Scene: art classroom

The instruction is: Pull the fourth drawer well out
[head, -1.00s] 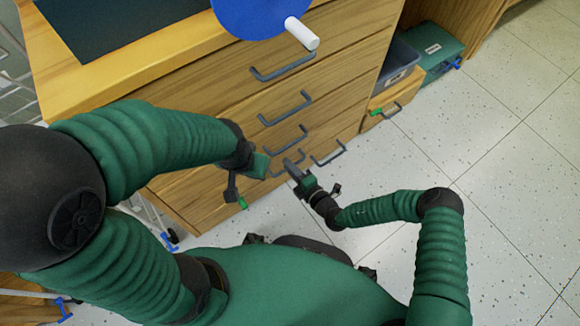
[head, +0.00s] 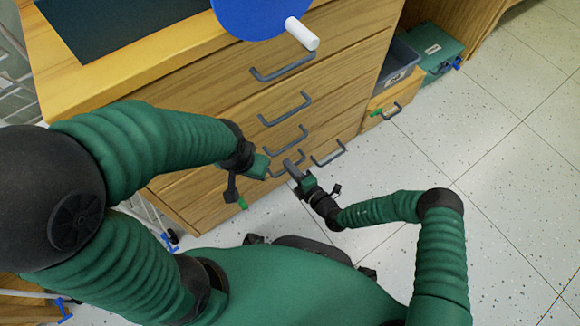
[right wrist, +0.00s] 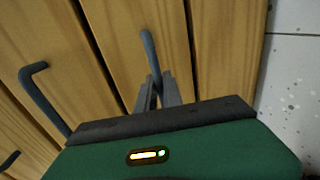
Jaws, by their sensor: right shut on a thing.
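The wooden drawer unit (head: 225,95) stands ahead of me with grey bar handles down its front. The fourth handle from the top (head: 287,157) is low on the front and partly hidden by my grippers. My right gripper (head: 293,165) is shut on this handle. In the right wrist view the fingers (right wrist: 155,92) meet around the near end of the handle (right wrist: 148,50). The fourth drawer's front looks flush with the others. My left gripper (head: 250,180) is beside the handle on the left; its fingers are too unclear to tell open from shut.
Another handle (head: 328,153) is just right of my right gripper. A grey bin (head: 398,66) sits above a small wooden drawer (head: 388,98), near a teal case (head: 436,48). A blue disc (head: 258,15) and white cylinder (head: 301,33) are near the top. Tiled floor (head: 500,140) is clear at right.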

